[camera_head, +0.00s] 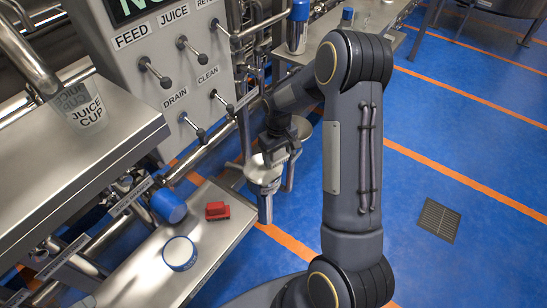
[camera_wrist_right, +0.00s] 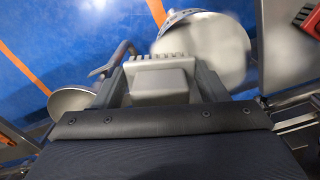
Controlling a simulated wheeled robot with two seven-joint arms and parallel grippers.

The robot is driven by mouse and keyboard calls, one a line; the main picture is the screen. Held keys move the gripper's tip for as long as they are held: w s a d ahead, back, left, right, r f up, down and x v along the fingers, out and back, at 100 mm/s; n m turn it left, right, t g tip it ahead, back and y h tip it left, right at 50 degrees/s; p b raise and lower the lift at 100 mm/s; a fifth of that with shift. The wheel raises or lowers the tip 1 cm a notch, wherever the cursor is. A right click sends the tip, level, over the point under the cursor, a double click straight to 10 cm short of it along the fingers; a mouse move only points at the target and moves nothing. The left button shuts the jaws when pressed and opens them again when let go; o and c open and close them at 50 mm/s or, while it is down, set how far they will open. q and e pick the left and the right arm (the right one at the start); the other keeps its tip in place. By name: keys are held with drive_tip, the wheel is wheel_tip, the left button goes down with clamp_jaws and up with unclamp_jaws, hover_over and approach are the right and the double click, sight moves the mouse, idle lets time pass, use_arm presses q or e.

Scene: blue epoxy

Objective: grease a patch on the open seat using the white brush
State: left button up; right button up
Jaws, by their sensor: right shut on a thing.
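My right gripper (camera_head: 278,150) is over the floor side of the pipework, past the far right end of the low bench. In the right wrist view it is shut on a pale block with a toothed edge (camera_wrist_right: 160,83), which appears to be the white brush. A round pale seat (camera_head: 262,172) on a vertical pipe is just below the gripper; it also shows as a blurred disc in the wrist view (camera_wrist_right: 222,50). I cannot tell whether the brush touches it. A second round metal dish (camera_head: 300,127) is beside the gripper. My left gripper is out of view.
The low metal bench (camera_head: 215,248) bears a red block (camera_head: 217,210), a white-topped tub with blue rim (camera_head: 180,253) and a blue-capped cylinder (camera_head: 168,205). A grey control panel (camera_head: 165,50) with levers stands behind. A clear juice cup (camera_head: 80,110) stands on the upper shelf.

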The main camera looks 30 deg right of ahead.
drive_tip(key=shift+w+d, duration=0.15)
drive_tip(key=shift+d, duration=0.25)
drive_tip(key=shift+r, duration=0.1)
drive_tip(key=shift+r+p, duration=2.2)
drive_tip(key=shift+r, duration=0.75)
drive_tip(key=shift+r+p, duration=1.15)
drive_tip(key=shift+r, duration=0.4)
drive_tip(key=shift+a+f, duration=0.1)
